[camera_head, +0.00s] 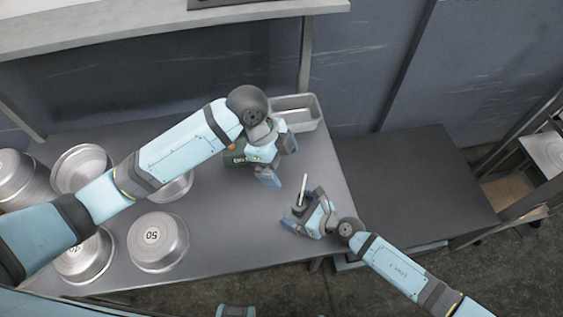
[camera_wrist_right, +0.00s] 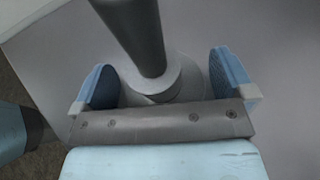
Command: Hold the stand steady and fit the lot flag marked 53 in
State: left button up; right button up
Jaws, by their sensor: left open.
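My left gripper (camera_head: 279,161) is open, up and left of the stand, beside a dark green object (camera_head: 237,153) that my arm partly covers. I cannot make out a flag marked 53.
Several round metal pans fill the table's left part; one is marked 50 (camera_head: 158,242). A grey metal tray (camera_head: 300,112) sits at the back edge. The grey table (camera_head: 225,225) is bare between the pans and the stand. A lower dark surface (camera_head: 415,180) lies to the right.

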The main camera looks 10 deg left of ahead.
jog(key=v, duration=1.2)
jog(key=shift+f, duration=0.1)
